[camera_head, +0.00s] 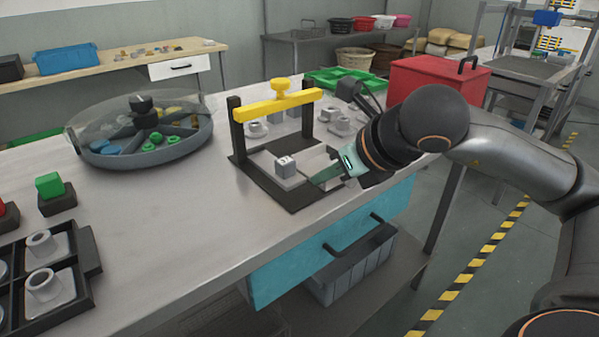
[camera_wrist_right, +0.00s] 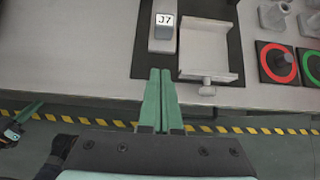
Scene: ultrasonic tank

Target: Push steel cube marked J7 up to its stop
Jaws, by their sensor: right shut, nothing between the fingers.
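The steel cube (camera_head: 286,166) is a small grey block with a white label on top. In the right wrist view the cube (camera_wrist_right: 162,40) shows the label J7. It stands on the dark base plate (camera_head: 290,203) under a yellow crossbar (camera_head: 278,106) on two dark posts. My right gripper (camera_head: 320,178) has its green fingers together and empty, low beside the cube. In the right wrist view its fingertips (camera_wrist_right: 160,72) point at the cube's near side, with a small apparent gap; contact is unclear. A dark gripper with green fingers, likely my left (camera_wrist_right: 22,122), shows partly at the lower left.
A grey U-shaped bracket (camera_wrist_right: 208,52) lies right of the fingers in the right wrist view. Red (camera_wrist_right: 277,62) and green (camera_wrist_right: 312,65) rings are farther right. A round divided tray (camera_head: 150,145) stands left of the plate. The tabletop (camera_head: 165,225) between is clear.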

